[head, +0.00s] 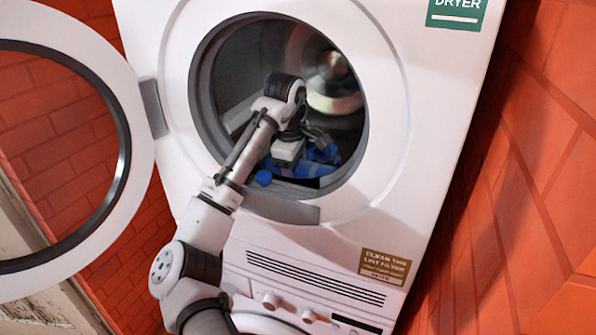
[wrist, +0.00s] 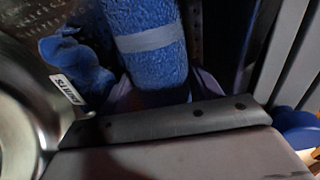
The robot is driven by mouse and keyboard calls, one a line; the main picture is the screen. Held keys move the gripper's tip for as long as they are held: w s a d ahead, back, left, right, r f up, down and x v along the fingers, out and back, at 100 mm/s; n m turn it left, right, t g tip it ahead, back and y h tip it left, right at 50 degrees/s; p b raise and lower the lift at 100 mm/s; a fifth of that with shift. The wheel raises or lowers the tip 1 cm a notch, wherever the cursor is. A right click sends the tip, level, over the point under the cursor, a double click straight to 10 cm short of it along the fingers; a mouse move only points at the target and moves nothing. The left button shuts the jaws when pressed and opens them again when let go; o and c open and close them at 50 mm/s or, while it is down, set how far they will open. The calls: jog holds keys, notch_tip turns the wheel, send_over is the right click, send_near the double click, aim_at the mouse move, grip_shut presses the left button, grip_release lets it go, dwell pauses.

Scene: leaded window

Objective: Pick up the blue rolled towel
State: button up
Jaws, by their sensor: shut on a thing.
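The blue rolled towel (wrist: 155,45), with a pale blue band around it, fills the upper middle of the wrist view. My gripper (head: 308,147) reaches through the round dryer opening and is low inside the drum. It is shut on the rolled towel, with grey finger parts close on both sides of it in the wrist view. In the head view, blue cloth (head: 318,166) shows under and beside my gripper; which part is the held towel I cannot tell. The towel's far end is out of the wrist view.
The dryer's round rim (head: 365,130) surrounds my forearm. Its open door (head: 128,190) stands at the left. Other blue cloth (wrist: 78,62) lies left of the towel in the wrist view. A blue piece (head: 264,177) sits by the lower rim.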

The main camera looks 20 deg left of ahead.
jog(key=shift+v, duration=0.85)
jog(key=shift+w+r+b, duration=0.25)
jog(key=shift+r+b, duration=0.2)
jog(key=shift+r, duration=0.15)
jog(key=shift+s+f+t+b, duration=0.1)
jog(key=shift+f+t+b, duration=0.35)
jog(key=shift+b, duration=0.2)
jog(key=t+b, duration=0.3)
jog(key=shift+s+f, duration=0.15)
jog(key=w+r+b+v, duration=0.1)
jog(key=w+b+v, duration=0.1)
jog(key=v, duration=0.9)
jog(key=s+r+g+b, duration=0.3)
jog(key=s+g, duration=0.1)
jog(key=s, duration=1.7)
jog(key=shift+a, duration=0.45)
